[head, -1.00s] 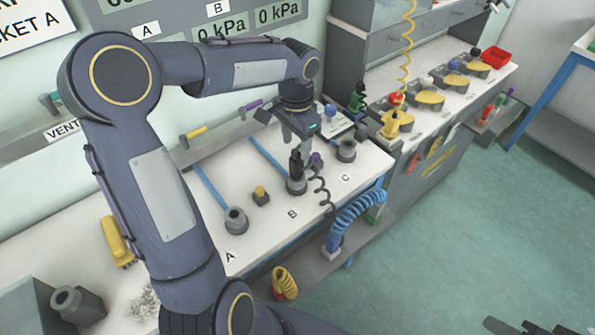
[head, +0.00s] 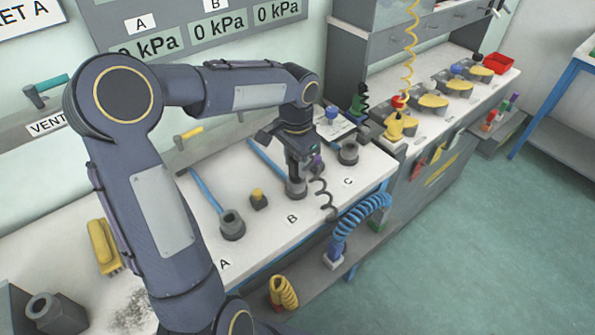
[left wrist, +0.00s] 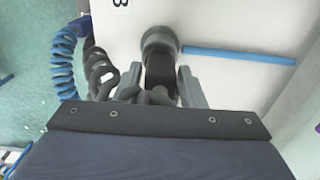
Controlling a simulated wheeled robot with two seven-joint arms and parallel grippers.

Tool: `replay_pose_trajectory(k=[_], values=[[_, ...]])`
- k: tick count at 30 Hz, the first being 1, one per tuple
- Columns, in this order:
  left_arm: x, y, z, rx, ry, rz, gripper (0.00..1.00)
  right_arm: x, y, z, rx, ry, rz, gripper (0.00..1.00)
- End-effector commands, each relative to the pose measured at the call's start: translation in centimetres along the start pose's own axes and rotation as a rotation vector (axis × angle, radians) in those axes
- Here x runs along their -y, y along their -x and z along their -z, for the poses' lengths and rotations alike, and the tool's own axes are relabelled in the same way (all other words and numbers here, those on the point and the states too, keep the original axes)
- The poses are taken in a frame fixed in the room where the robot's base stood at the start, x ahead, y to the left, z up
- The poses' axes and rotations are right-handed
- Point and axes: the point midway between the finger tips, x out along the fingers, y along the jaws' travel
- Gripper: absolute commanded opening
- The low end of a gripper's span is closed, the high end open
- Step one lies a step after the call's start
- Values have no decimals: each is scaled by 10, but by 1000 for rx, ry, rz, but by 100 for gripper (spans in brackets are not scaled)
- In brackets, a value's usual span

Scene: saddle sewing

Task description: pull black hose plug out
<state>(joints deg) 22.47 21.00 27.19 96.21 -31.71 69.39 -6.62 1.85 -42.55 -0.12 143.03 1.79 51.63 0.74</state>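The black hose plug (left wrist: 160,70) stands in the round grey socket B (head: 296,188) on the white bench. Its black coiled hose (head: 323,190) hangs toward the bench's front edge, and it also shows in the left wrist view (left wrist: 100,72). My left gripper (head: 298,168) points down right over socket B. In the left wrist view its two fingers (left wrist: 161,86) lie on either side of the plug, spread, with a narrow gap at the right finger. The hose partly hides the left finger. My right gripper is not in view.
Socket A (head: 232,225) is at the left and socket C (head: 348,153) at the right, both apparently empty. A blue coiled hose (head: 360,218) hangs at the front edge. Gauges (head: 215,30) read 0 kPa.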

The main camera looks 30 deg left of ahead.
Motion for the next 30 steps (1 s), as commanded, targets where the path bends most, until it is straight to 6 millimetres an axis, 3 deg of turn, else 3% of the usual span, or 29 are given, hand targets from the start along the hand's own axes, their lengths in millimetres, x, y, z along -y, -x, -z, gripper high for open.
replay_pose_trajectory(k=[1,8,30], values=[[0,0,0,0,0,0,30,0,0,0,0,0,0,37],[0,0,0,0,0,0,0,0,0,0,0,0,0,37],[0,19,0,-1,0,1,0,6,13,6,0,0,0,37]])
